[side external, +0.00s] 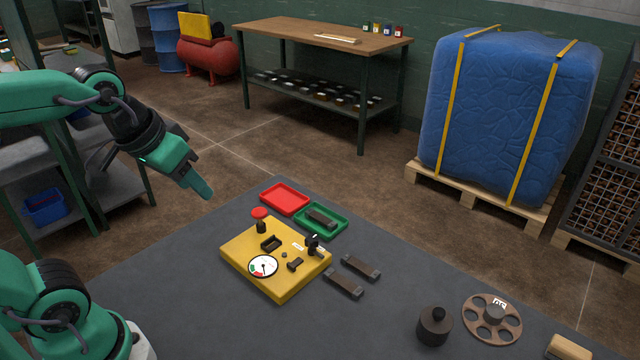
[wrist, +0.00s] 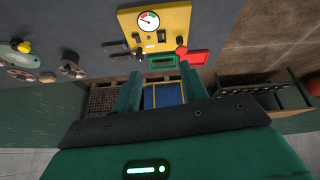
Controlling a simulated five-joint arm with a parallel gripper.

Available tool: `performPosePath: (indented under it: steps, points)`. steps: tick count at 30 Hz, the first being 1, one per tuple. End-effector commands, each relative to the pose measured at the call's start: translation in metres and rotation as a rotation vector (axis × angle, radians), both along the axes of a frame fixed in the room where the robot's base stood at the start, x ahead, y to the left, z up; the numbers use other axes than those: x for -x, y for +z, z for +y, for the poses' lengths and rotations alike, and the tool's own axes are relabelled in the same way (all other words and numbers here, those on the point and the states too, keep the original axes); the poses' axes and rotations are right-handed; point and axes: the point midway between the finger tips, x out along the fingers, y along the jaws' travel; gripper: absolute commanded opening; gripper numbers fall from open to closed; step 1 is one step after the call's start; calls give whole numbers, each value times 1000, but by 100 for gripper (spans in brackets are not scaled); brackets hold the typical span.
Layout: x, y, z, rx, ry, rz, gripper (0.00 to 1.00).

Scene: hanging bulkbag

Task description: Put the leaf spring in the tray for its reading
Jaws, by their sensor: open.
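Two dark flat bars that look like leaf springs lie side by side on the grey mat, the nearer bar (side external: 343,286) and the farther bar (side external: 361,267). A third dark bar (side external: 321,218) lies in the green tray (side external: 336,235). The red tray (side external: 285,198) beside it is empty. A yellow test plate (side external: 284,290) carries a dial gauge (side external: 263,266), which also shows in the wrist view (wrist: 149,21), and a red knob (side external: 260,213). My gripper (side external: 207,194) is open and empty, raised to the left of the plate; its fingers show in the wrist view (wrist: 161,68).
A dark weight (side external: 434,326), a spoked wheel (side external: 492,318) and a wooden block (side external: 568,346) are at the mat's right. A blue bulk bag (side external: 510,110) on a pallet and a workbench (side external: 320,33) stand behind. The mat's left part is clear.

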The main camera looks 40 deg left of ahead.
Motion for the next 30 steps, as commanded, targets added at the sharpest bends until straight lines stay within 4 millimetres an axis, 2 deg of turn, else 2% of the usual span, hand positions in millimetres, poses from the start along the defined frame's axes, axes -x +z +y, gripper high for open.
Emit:
performPosePath:
  steps: [3,8,30]
  points:
    - [14,-6,0,-30,-60,-24,44]
    - [22,-11,0,-52,-100,-37,44]
    - [23,-12,0,-54,-106,-37,44]
